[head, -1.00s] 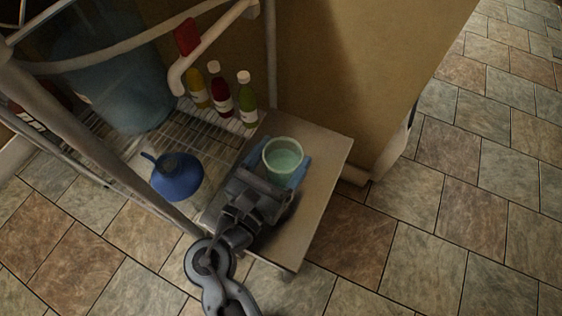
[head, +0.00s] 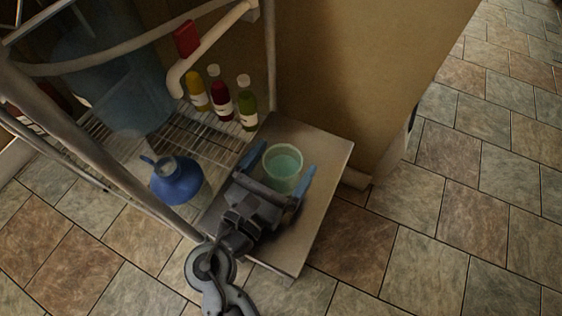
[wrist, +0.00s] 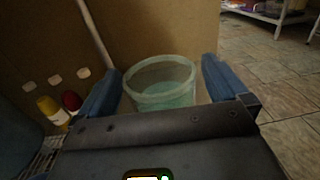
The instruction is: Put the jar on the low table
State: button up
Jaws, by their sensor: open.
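The jar (head: 283,165) is a pale green, open-topped tub. It stands upright on the low table (head: 318,205), toward its back part. My gripper (head: 285,168) is open, its blue fingers on either side of the jar. In the wrist view the jar (wrist: 160,84) sits between the two spread fingers (wrist: 160,85), with gaps visible beside it. The gripper body hides the near part of the table and the lower part of the jar in the wrist view.
A wire rack to the left holds several bottles (head: 221,102) and a large blue container (head: 115,80). A blue funnel-shaped vessel (head: 176,180) is left of the table. A tan wall (head: 345,70) rises behind it. Tiled floor (head: 440,230) is free on the right.

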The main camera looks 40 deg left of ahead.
jog(key=s+p, duration=0.1)
jog(key=s, duration=0.3)
jog(key=s+d+p, duration=0.1)
jog(key=s, duration=0.3)
jog(key=s+p, duration=0.1)
jog(key=s, duration=0.3)
jog(key=shift+d, duration=0.4)
